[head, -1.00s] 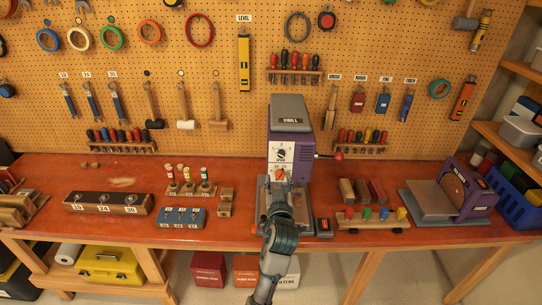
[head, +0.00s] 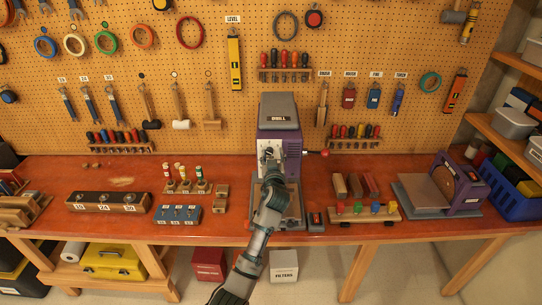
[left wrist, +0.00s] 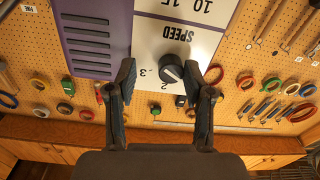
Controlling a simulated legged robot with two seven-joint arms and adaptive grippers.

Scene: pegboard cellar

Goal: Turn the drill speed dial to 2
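The purple and grey drill (head: 280,112) stands on the bench against the pegboard. My left gripper (head: 269,166) is in front of its white panel and hides much of it. In the left wrist view the panel appears upside down, with the black speed dial (left wrist: 172,68) under the word SPEED. The numbers 3 and 2 show beside the dial; I cannot tell surely which one its mark points to. The two fingers of my left gripper (left wrist: 163,77) are apart, one on each side of the dial, with gaps visible. My right gripper is not in view.
A red-knobbed lever (head: 323,153) sticks out at the drill's right. A small dark box with a red top (head: 316,220) lies right of the drill base.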

